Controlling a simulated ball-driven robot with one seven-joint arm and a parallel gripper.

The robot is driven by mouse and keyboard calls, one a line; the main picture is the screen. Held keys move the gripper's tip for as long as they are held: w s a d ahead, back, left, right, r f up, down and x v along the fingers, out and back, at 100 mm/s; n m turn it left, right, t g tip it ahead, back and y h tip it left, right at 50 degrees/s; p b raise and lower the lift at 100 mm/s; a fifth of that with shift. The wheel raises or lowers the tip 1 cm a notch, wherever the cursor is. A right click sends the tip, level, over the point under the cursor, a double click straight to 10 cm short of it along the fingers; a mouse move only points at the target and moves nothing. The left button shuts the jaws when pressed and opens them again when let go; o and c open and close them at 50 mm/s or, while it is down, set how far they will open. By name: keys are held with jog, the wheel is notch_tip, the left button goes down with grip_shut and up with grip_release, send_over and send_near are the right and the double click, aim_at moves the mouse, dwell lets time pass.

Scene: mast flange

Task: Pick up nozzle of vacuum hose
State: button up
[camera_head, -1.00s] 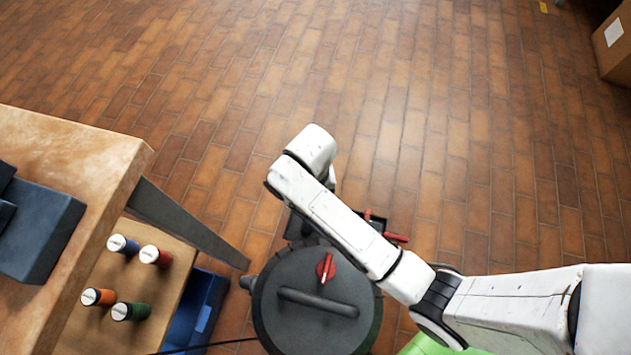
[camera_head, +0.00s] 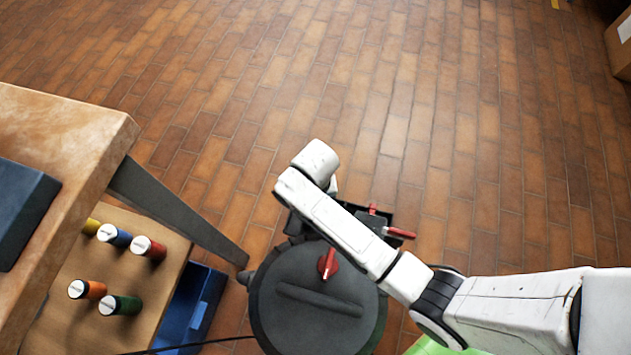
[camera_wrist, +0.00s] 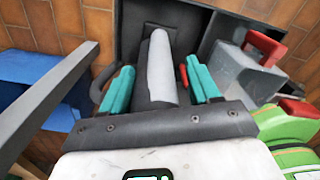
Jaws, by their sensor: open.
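The vacuum shows in the head view as a dark round lid (camera_head: 280,325) with a bar handle and a red lever. In the wrist view a pale grey tube (camera_wrist: 162,68) stands between my fingers; it may be the hose nozzle, but I cannot tell for sure. My gripper (camera_wrist: 160,82) has two teal fingertips, open, one on each side of this tube. No contact with it is clear. In the head view my gripper is mostly hidden by my arm, above the far edge of the lid.
In the wrist view a grey block with a red handle (camera_wrist: 245,72) is right of my fingers. A blue bin (camera_head: 205,300), table leg (camera_head: 180,208) and bottles (camera_head: 120,304) are at left.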

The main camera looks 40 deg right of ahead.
jog(key=shift+r, duration=0.1)
jog(key=shift+c, duration=0.3)
jog(key=c, duration=1.1)
jog(key=shift+o, duration=0.2)
jog(key=shift+r, duration=0.1)
